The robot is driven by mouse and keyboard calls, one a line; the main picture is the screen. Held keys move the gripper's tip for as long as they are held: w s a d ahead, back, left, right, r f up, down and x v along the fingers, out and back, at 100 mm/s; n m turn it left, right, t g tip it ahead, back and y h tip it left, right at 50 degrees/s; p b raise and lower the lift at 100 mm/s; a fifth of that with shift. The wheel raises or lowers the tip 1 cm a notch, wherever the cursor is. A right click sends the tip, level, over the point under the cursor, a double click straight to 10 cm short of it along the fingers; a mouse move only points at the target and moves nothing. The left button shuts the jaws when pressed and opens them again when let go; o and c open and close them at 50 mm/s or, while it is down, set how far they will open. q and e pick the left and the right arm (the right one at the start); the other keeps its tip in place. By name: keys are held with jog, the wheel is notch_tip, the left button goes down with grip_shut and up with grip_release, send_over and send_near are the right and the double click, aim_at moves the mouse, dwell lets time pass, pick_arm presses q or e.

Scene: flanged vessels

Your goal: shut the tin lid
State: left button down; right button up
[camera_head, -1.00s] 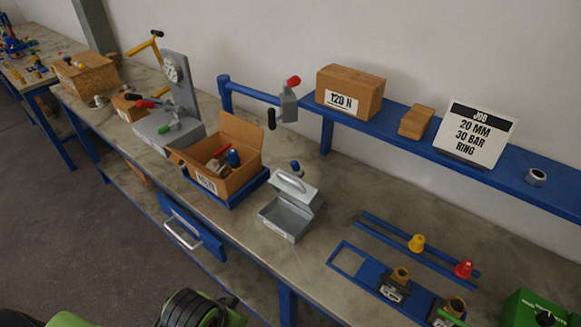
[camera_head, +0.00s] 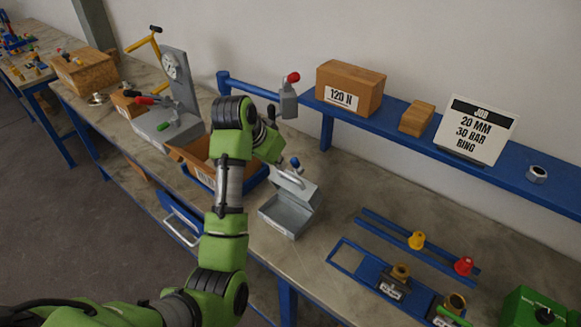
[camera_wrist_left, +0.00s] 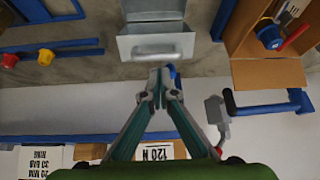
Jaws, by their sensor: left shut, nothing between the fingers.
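The grey metal tin (camera_head: 284,217) stands on the bench with its lid (camera_head: 305,190) raised at the back. A pale handle shows on the lid's outer side. In the left wrist view the tin's open body (camera_wrist_left: 153,8) is at the top, and its lid (camera_wrist_left: 128,47) leans toward my gripper. My left gripper (camera_head: 274,143) is behind and above the lid, on the wall side. Its fingers meet at the tips in the left wrist view (camera_wrist_left: 161,72), empty, close to the lid's handle. I cannot tell whether they touch it. My right gripper is not in view.
An open cardboard box (camera_wrist_left: 250,40) stands beside the tin, partly behind my arm in the head view. A blue shelf (camera_head: 400,120) runs along the wall, with a grey clamp (camera_head: 289,100) at its left end. Blue rails (camera_head: 420,248) lie right of the tin.

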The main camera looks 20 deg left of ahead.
pick_arm(q)
notch_tip(320, 180, up, 4)
jog(key=r, duration=0.1)
send_over(290, 183)
jog(key=s, duration=0.2)
jog(key=shift+m+h, duration=0.3)
jog(key=p+x, duration=0.3)
jog(key=x, duration=0.6)
jog(key=shift+w+f, duration=0.25)
jog(key=shift+w, duration=0.05)
jog(key=shift+f+p, duration=0.25)
jog(key=shift+p, duration=0.25)
jog(key=shift+s+a+f+p, duration=0.1)
jog(key=shift+s+a+p, duration=0.15)
jog(key=shift+s+p, duration=0.2)
jog(key=shift+s+a+f+p, duration=0.2)
jog(key=shift+s+p, duration=0.1)
jog(key=shift+s, duration=0.25)
jog(key=shift+s+a+f+p, duration=0.15)
jog(key=shift+s+a+p, duration=0.15)
jog(key=shift+s, duration=0.45)
jog(key=shift+w+f, duration=0.1)
jog(key=shift+w, duration=0.05)
